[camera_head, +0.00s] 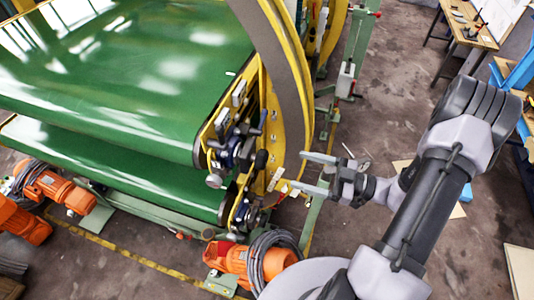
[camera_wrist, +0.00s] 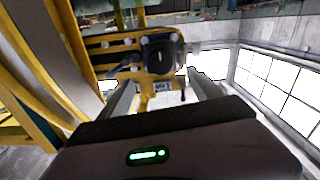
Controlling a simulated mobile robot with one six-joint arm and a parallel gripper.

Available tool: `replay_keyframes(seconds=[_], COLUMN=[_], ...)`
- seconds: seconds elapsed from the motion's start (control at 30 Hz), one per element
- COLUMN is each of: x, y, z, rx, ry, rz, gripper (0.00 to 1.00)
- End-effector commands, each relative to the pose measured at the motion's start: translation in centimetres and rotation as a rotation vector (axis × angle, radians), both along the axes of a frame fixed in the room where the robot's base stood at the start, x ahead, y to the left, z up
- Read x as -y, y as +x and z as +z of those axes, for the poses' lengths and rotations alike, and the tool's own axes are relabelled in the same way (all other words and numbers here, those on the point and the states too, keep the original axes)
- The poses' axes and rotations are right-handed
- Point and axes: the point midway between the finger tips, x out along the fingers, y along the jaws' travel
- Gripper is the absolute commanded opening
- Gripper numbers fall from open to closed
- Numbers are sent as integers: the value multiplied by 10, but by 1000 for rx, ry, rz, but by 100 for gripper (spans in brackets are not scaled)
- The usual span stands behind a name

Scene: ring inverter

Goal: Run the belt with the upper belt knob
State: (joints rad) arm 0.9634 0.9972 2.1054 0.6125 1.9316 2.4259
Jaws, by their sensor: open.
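The green belt (camera_head: 110,85) runs in two levels, and dark knobs and hubs sit on the yellow frame at its right end. An upper dark hub with blue-black knobs (camera_head: 240,145) stands above a similar lower hub (camera_head: 246,213). I cannot tell for sure which part is the upper belt knob. My gripper (camera_head: 298,170) is open and empty, right of these hubs, with its fingers pointing left at the frame.
A large curved yellow-and-grey ring (camera_head: 285,75) rises close to my fingers. Orange motors (camera_head: 252,262) and a coiled cable sit low by the frame. A workbench (camera_head: 468,22) stands at the upper right. Bare floor (camera_head: 385,95) lies between it and the machine.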

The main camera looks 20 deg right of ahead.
Motion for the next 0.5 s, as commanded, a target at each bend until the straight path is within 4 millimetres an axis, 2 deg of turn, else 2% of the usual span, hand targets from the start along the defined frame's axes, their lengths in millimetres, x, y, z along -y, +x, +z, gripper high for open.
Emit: replay_keyframes(seconds=[0.03, 0.2, 0.3, 0.5], x=[-13, -53, -69, -85], y=[8, 36, 48, 61], z=[3, 3, 2, 1], rx=[-1, 1, 1, 2], ry=[2, -2, -3, -3], rz=[6, 8, 7, 3], gripper=[74, 74, 74, 74])
